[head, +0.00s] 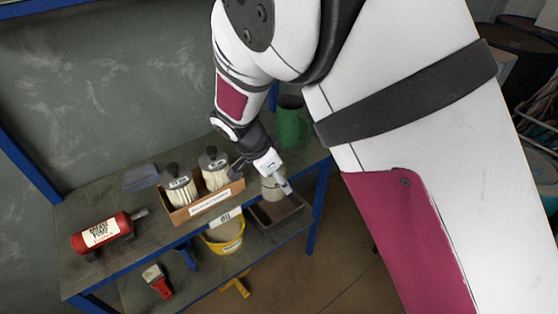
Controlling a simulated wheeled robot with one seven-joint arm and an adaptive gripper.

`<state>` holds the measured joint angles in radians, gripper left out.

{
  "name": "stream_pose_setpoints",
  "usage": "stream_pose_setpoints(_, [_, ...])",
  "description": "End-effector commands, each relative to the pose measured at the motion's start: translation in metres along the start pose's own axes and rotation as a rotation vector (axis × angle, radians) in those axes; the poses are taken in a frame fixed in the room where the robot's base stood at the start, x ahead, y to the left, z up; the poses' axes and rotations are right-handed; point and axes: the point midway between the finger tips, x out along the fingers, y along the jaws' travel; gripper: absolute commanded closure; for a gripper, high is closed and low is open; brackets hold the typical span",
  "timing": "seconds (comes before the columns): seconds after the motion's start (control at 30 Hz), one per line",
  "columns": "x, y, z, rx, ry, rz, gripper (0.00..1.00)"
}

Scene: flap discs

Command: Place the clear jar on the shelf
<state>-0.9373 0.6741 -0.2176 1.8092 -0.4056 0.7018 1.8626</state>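My gripper (273,172) points down at the right end of the metal shelf unit (143,240). A small pale, see-through jar (271,193) shows just beneath and behind its fingers, partly hidden by them. I cannot tell whether the fingers grip it or are only beside it. Two more clear jars with black knobbed lids, a left one (180,190) and a right one (215,177), stand upright in a labelled cardboard box (208,207) on the upper shelf, left of my gripper.
A red canister (102,233) lies at the upper shelf's left. A grey cloth-like block (141,177) lies behind the box, and a green jug (291,122) stands at the back right. A dark tray (281,218), yellow bucket (226,243) and red-handled brush (157,281) are lower down.

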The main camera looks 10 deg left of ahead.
Motion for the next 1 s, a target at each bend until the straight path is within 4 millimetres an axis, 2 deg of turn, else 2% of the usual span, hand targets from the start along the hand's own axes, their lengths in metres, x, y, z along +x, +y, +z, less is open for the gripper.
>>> stream_pose_setpoints(0.17, [0.001,0.000,-0.004,0.000,0.000,-0.001,0.77])
stream_pose_setpoints(0.27, [0.002,0.004,-0.014,-0.014,0.002,-0.006,0.77])
stream_pose_setpoints(0.37, [0.007,0.015,-0.040,-0.054,0.006,-0.018,0.77])
stream_pose_setpoints(0.43, [0.011,0.029,-0.066,-0.101,0.008,-0.035,0.77])
stream_pose_setpoints(0.6, [0.022,0.078,-0.130,-0.264,0.012,-0.088,0.77])
stream_pose_setpoints(0.7, [0.025,0.113,-0.158,-0.365,0.010,-0.122,0.77])
stream_pose_setpoints(0.83, [0.024,0.159,-0.183,-0.492,0.005,-0.174,0.77])
stream_pose_setpoints(1.0, [0.018,0.207,-0.195,-0.624,0.000,-0.241,0.77])
